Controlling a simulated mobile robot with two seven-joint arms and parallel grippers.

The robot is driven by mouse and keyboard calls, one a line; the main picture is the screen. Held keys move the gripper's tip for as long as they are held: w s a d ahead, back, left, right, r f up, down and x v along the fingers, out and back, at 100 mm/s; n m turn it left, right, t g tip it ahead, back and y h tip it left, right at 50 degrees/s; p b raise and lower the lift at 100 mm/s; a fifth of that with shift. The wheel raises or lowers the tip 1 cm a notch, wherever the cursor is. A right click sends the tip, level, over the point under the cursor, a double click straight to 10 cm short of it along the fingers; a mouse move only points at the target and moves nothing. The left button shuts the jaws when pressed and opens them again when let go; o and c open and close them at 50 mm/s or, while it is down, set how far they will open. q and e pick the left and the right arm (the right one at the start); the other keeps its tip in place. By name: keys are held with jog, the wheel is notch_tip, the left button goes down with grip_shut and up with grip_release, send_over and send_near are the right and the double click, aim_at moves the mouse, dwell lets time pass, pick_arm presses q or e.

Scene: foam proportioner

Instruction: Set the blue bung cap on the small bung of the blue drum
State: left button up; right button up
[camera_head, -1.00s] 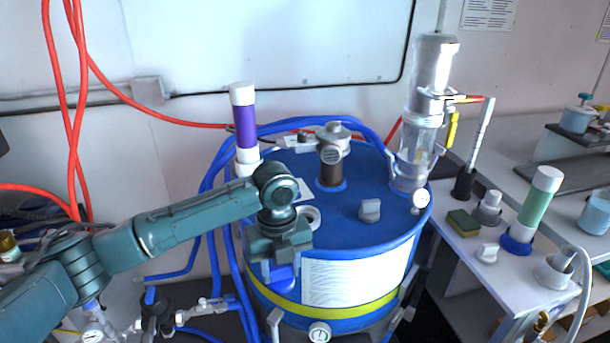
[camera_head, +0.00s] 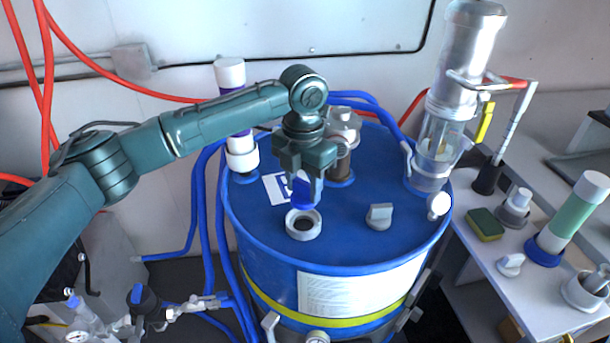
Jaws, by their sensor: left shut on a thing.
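The blue drum (camera_head: 265,225) stands upright in the middle of the head view. On its top, a white ring-shaped bung with a dark opening (camera_head: 303,224) sits toward the front left. My left gripper (camera_head: 303,200) points down just behind and above this ring. It is shut on the blue bung cap (camera_head: 301,189), which is partly hidden between the fingers. The cap appears above the ring's back edge; I cannot tell whether they touch. My right gripper is out of view.
A grey winged plug (camera_head: 379,216) stands on the drum top, right of the ring. A pump fitting (camera_head: 343,130) and a clear-and-metal cylinder (camera_head: 437,140) rise at the back and right. A white-and-purple tube (camera_head: 230,75) stands at the left. A side table (camera_head: 545,290) holds a sponge (camera_head: 485,224).

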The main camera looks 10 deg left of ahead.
aim_at(303, 196)
pick_arm(q)
jog(key=shift+s+f, duration=0.2)
jog(key=shift+f, duration=0.55)
notch_tip(303, 196, down, 2)
jog(key=shift+w+f+b, duration=0.1)
jog(key=shift+f+b, duration=0.15)
jog(key=shift+b, duration=0.8)
jog(key=shift+f+b, duration=0.3)
jog(key=shift+b, duration=0.05)
jog(key=shift+f+b, duration=0.3)
jog(key=shift+b, duration=0.05)
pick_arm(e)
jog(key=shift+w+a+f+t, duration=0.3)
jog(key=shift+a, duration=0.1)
pick_arm(q)
jog(key=shift+r, duration=0.1)
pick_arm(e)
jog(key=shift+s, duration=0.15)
pick_arm(q)
jog(key=shift+p, duration=0.35)
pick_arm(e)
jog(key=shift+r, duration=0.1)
pick_arm(q)
jog(key=shift+p, duration=0.35)
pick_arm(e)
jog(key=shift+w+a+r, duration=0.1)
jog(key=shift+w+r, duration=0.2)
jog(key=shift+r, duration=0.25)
